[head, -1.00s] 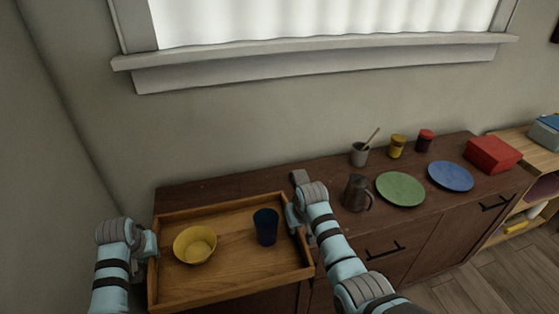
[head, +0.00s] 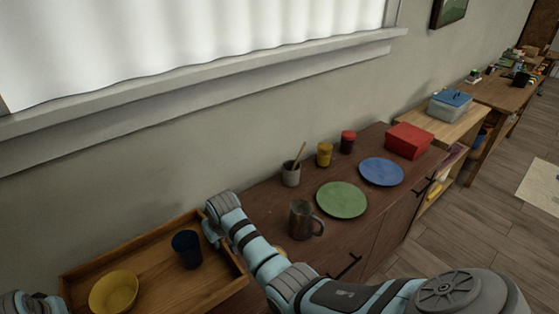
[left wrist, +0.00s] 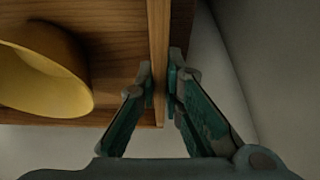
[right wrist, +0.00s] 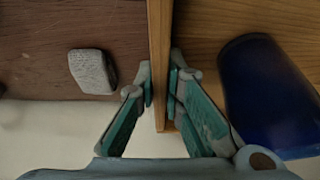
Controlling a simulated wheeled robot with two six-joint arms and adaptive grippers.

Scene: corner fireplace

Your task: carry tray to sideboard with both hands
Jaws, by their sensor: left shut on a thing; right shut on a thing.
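The wooden tray (head: 222,290) is at the lower left of the head view, cut off by the frame. A yellow bowl (head: 114,293) and a dark blue cup (head: 187,250) stand upright in it. My right gripper (head: 212,234) is shut on the tray's right wall; the right wrist view shows that wall (right wrist: 159,55) between its fingers (right wrist: 159,88). My left gripper (left wrist: 160,85) is shut on the opposite wall (left wrist: 158,40), beside the bowl. The dark sideboard (head: 262,204) lies behind and right of the tray. I cannot tell whether the tray touches it.
On the sideboard stand a metal mug (head: 302,220), green plate (head: 342,200), blue plate (head: 381,172), grey cup with a stick (head: 291,174), yellow jar (head: 324,154), red jar (head: 347,142) and red box (head: 408,141). A grey block (right wrist: 92,72) lies near the tray's right wall.

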